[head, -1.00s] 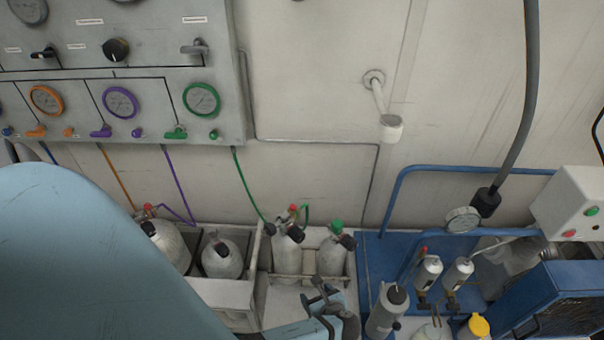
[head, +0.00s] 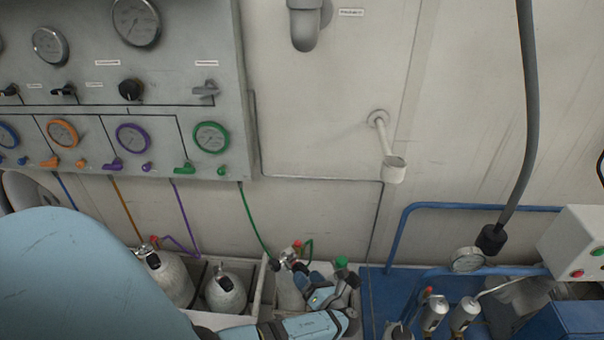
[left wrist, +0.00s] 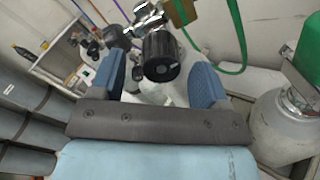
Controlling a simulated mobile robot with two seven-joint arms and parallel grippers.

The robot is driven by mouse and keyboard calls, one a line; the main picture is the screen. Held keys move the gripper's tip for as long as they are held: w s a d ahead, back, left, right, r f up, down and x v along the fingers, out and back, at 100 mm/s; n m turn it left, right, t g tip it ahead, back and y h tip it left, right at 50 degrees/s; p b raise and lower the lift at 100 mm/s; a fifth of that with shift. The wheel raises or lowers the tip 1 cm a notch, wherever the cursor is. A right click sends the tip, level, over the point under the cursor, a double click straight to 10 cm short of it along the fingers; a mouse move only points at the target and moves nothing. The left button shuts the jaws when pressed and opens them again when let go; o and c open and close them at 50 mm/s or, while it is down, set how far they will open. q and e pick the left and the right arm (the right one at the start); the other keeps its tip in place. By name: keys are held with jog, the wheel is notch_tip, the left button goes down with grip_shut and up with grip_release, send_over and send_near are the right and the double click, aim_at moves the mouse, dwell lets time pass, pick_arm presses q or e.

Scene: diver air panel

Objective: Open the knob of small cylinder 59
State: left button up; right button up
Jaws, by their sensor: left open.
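Small grey cylinders stand in a row below the panel; I cannot read a number on any. One cylinder (head: 287,292), with a red-topped valve and a green hose, is partly hidden behind my left gripper (head: 322,286). In the left wrist view, a round black knob (left wrist: 161,56) on a metal valve lies just beyond and between the open blue fingers of my left gripper (left wrist: 158,78). I see no clear contact with it. A green-topped cylinder (left wrist: 285,125) stands close on the right; its green top also shows in the head view (head: 342,262). My right gripper is out of view.
Two more cylinders (head: 168,275) (head: 226,291) stand left in a pale box. The gauge panel (head: 160,60) is on the wall above. A blue bench (head: 378,292) with several bottles lies right. A green hose (left wrist: 238,40) hangs near the right finger.

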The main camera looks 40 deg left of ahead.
pick_arm(q)
jog(key=shift+w+a, duration=0.15)
jog(key=shift+a, duration=0.65)
jog(key=shift+w+a, duration=0.15)
jog(key=shift+a, duration=0.6)
jog(key=c, duration=0.9)
